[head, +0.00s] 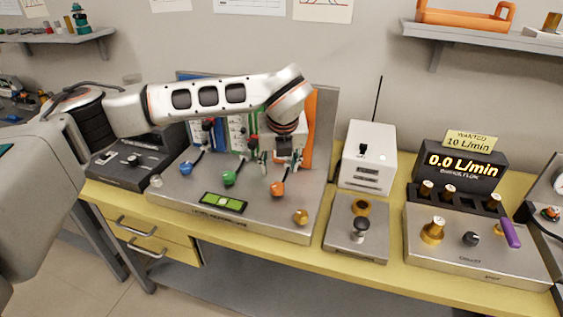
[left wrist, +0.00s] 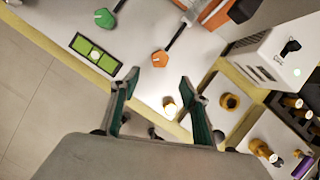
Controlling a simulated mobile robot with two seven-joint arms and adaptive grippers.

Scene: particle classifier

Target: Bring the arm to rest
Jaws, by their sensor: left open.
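My left arm (head: 210,95) reaches in from the left across the bench, bent down at the wrist. My left gripper (head: 280,158) hangs over the metal panel with the coloured knobs, above the orange knob (head: 277,188). In the left wrist view the gripper (left wrist: 160,81) is open, its two green-lined fingers apart with nothing between them. The orange knob (left wrist: 160,58) lies beyond the fingertips there, and a small brass knob (left wrist: 169,104) shows between the fingers. My right gripper is out of view.
The panel (head: 260,218) also carries a blue knob (head: 186,168), a green knob (head: 229,178) and a green level (head: 223,203). A white box (head: 368,155) stands to its right, then a flow display (head: 459,162) reading 0.0 L/min. A shelf (head: 480,37) hangs upper right.

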